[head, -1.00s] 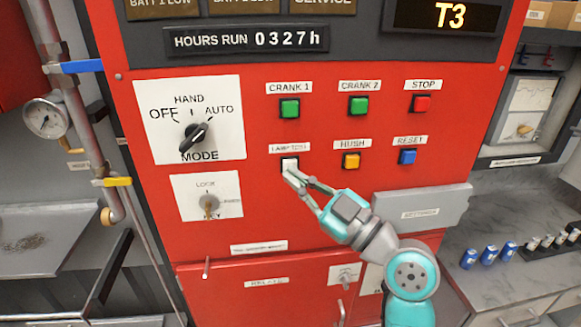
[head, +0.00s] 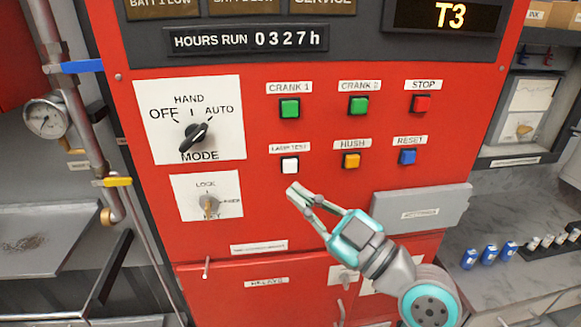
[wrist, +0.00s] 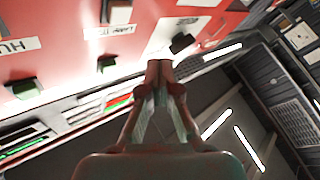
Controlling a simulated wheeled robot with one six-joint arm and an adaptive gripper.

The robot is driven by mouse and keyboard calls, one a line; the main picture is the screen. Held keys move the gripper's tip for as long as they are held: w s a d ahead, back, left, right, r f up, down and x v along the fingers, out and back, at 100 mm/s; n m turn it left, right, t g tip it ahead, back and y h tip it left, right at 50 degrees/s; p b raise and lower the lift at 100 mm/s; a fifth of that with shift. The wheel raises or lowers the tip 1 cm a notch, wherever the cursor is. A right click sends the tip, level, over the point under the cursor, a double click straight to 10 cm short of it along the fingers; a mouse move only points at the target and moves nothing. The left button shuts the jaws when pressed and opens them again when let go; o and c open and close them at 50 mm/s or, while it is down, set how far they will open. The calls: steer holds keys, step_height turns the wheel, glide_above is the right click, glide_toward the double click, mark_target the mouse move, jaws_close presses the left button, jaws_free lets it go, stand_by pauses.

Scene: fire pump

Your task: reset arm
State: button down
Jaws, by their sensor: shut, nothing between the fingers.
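My gripper (head: 298,192) is shut and empty in the head view. Its fingertips are just below the white lamp test button (head: 290,164) and look apart from it. In the wrist view my gripper (wrist: 160,66) shows from behind with its fingertips together, close to the red panel. My teal and grey arm reaches in from the lower right. The red pump panel (head: 255,215) carries green crank buttons, a red stop button (head: 422,103), a yellow hush button (head: 351,160) and a blue reset button (head: 407,157).
A grey box (head: 420,211) sticks out at the panel's right. Pipes with a gauge (head: 43,118) stand at left. A counter with blue cans (head: 489,253) is at right.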

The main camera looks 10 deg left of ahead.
steer(key=s+d+f+m+t+h, duration=0.1)
steer(key=d+f+m+t+h, duration=0.2)
steer(key=f, duration=0.5)
steer(key=s+d+f+m+t+h, duration=0.1)
steer(key=s+d+f+m+h, duration=0.1)
steer(key=d+f+m+h, duration=0.4)
steer(key=s+d+f+m+t+h, duration=0.1)
steer(key=d+f+m+t, duration=0.15)
steer(key=f, duration=0.65)
steer(key=s+d+f+m+g+h, duration=0.1)
steer(key=s+d+f+m+h, duration=0.5)
steer(key=s+f, duration=0.55)
steer(key=s+d+g+h, duration=0.1)
steer(key=s+d, duration=0.1)
steer(key=s, duration=0.9)
steer(key=s+d+h, duration=0.1)
steer(key=s+d, duration=0.2)
steer(key=s, duration=0.8)
steer(key=shift+s+r+g, duration=0.25)
steer(key=shift+r+g, duration=0.1)
steer(key=shift+r, duration=0.05)
